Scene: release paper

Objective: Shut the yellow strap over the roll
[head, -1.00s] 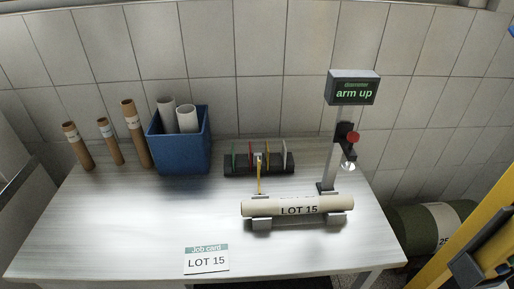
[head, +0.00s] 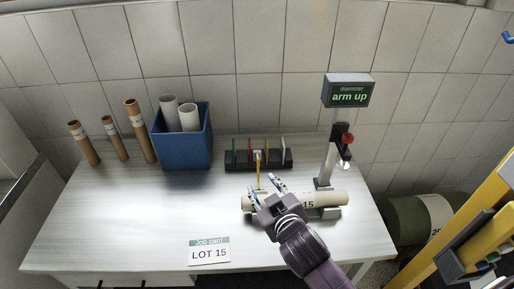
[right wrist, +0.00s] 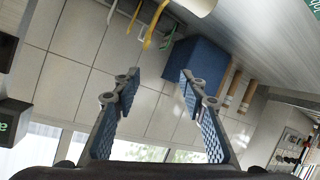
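The cream roll (head: 332,199) labelled LOT 15 lies in a low cradle on the table, its left part mostly hidden by my right gripper. The thin yellow strap (head: 259,174) stands up behind the roll's left end, not over it. It also shows in the right wrist view (right wrist: 155,25), hanging near the top beside the roll's end (right wrist: 200,4). My right gripper (head: 263,184) is open and empty, over the roll's left part, with its fingertips close to the strap. The open fingers also show in the right wrist view (right wrist: 160,76), apart from the strap. My left gripper is not in view.
A gauge post with a sign reading "arm up" (head: 349,91) stands behind the roll's right end. A dark rack (head: 240,166) with coloured pieces is behind the strap. A blue bin (head: 183,150) and brown tubes (head: 140,132) stand left. The front left table is clear around the job card (head: 209,252).

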